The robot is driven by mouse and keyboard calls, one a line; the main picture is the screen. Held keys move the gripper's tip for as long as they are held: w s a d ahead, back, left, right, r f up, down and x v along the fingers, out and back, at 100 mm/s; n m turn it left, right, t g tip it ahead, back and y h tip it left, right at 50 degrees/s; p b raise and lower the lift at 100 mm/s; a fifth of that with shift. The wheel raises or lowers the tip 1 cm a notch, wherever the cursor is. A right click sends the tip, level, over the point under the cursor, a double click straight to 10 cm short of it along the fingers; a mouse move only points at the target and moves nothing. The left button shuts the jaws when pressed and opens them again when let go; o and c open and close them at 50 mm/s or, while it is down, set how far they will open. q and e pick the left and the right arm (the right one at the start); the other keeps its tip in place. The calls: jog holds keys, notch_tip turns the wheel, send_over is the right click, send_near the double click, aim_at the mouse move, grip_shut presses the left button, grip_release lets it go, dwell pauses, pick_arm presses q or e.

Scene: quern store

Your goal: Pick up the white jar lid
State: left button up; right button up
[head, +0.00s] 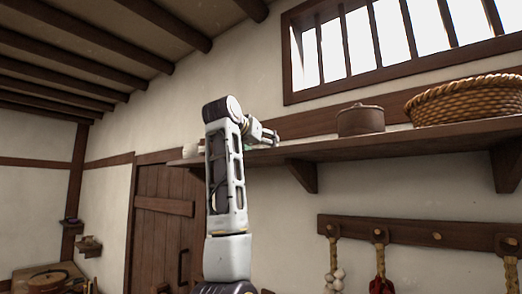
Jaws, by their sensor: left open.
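My left arm rises in front of the wall shelf, and my left gripper (272,136) is at the height of the shelf top, pointing right. Its jaws are open, and I see nothing between them. My right gripper is not in view.
The dark wooden shelf (400,147) carries a lidded brown pot (361,120) and a woven basket (465,98) to the right of my gripper. A peg rail (420,232) with hanging things is below. A wooden door (160,225) is at left.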

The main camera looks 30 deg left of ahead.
pick_arm(q)
jog(key=c, duration=1.1)
jog(key=shift+r, duration=0.2)
jog(key=shift+r, duration=4.8)
jog(key=shift+s+r, duration=0.1)
